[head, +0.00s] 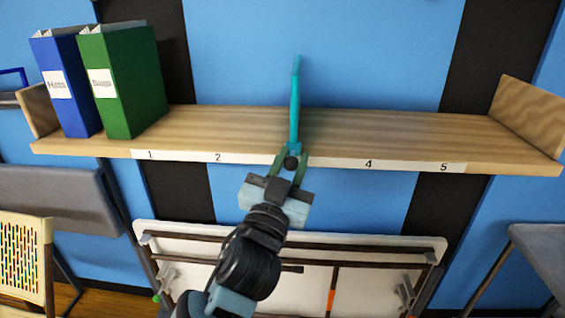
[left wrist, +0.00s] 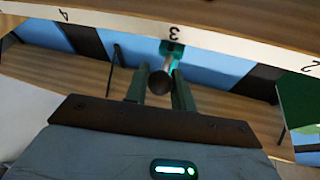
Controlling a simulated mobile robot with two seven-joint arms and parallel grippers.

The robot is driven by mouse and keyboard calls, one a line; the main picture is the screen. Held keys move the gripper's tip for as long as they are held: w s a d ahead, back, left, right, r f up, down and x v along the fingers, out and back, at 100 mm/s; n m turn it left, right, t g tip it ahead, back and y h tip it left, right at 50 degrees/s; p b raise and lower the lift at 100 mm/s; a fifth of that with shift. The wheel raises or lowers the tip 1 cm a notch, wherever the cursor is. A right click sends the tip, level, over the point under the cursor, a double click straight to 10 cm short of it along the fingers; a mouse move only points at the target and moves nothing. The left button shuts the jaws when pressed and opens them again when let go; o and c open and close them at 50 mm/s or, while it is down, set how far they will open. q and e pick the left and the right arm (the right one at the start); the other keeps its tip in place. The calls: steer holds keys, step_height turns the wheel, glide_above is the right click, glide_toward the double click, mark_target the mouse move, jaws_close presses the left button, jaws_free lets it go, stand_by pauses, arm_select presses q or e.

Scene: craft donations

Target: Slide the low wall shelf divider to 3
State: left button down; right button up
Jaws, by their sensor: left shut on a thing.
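The low wall shelf (head: 390,130) is a wooden board with a numbered strip along its front edge; 1, 2, 4 and 5 show in the head view. The teal divider (head: 295,105) stands upright on it, between 2 and 4. My left gripper (head: 293,162) is shut on the divider's dark round knob at the front edge, hiding the strip there. In the left wrist view, the knob (left wrist: 160,81) is between the fingers of my left gripper (left wrist: 160,92), and the teal base (left wrist: 172,50) lines up with the 3 on the strip. My right gripper is not in view.
A blue binder (head: 65,85) and a green binder (head: 125,80) stand at the shelf's left end. A folded white table (head: 400,265) is below, with a perforated chair (head: 25,255) at left.

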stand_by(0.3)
arm_select(q)
steer(key=c, duration=1.2)
jaws_free()
steer(key=shift+c, duration=0.2)
steer(key=shift+s+a+f, duration=0.15)
steer(key=shift+s+f, duration=0.1)
steer(key=shift+s, duration=0.15)
steer(key=b+v, duration=0.1)
steer(key=v, duration=0.5)
steer(key=shift+s+a, duration=0.15)
steer(key=shift+s, duration=0.25)
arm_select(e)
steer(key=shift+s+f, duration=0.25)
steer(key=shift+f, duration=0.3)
